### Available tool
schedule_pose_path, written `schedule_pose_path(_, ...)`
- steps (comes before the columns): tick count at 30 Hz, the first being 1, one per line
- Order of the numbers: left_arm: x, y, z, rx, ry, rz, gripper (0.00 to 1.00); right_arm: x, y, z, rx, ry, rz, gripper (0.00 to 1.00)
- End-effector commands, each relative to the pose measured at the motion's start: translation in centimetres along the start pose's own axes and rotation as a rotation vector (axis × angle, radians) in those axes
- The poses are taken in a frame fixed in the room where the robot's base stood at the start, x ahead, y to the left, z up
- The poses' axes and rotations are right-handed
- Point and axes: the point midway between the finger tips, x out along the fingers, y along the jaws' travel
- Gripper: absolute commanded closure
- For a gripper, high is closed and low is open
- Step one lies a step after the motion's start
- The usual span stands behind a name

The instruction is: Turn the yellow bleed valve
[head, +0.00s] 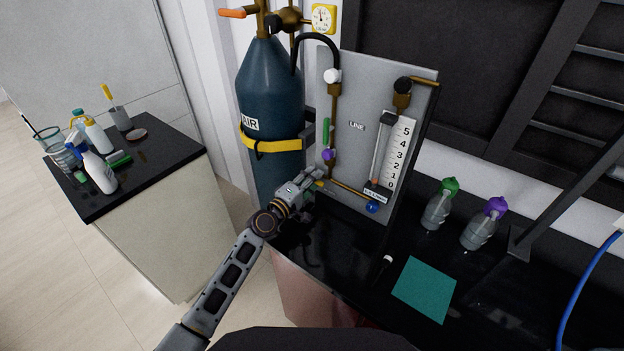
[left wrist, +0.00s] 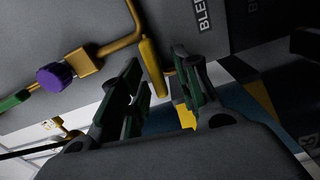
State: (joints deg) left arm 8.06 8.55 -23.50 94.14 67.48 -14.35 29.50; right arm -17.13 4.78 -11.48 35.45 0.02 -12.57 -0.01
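The yellow bleed valve lever (left wrist: 152,68) shows in the left wrist view, close to the grey panel by the partly visible "BLE" lettering. In the head view only a small bit of yellow (head: 319,184) shows beside my fingers. My left gripper (head: 317,178) is at the lower left of the panel (head: 357,90). In the left wrist view its two green-padded fingers (left wrist: 163,88) are apart, with the lever's end reaching between or just ahead of them. I see no clear contact. My right gripper is in neither view.
A purple knob (left wrist: 56,76) on brass piping is beside the lever. A blue knob (head: 372,207) sits low on the panel. A blue AIR cylinder (head: 268,90) stands left of it. Two wash bottles (head: 437,210) and a teal mat (head: 424,289) are on the black bench.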

Motion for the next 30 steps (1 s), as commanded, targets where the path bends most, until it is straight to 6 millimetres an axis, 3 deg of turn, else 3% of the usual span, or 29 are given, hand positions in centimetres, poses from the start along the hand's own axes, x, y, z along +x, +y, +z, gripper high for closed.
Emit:
schedule_pose_path(8, -1.8, -0.1, 0.0, 0.001, 0.000, -0.001, 0.68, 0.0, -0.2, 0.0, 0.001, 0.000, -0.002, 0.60)
schedule_pose_path(30, -9.8, -0.1, 0.0, 0.001, 0.000, -0.003, 0.68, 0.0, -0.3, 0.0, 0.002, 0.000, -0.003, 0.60)
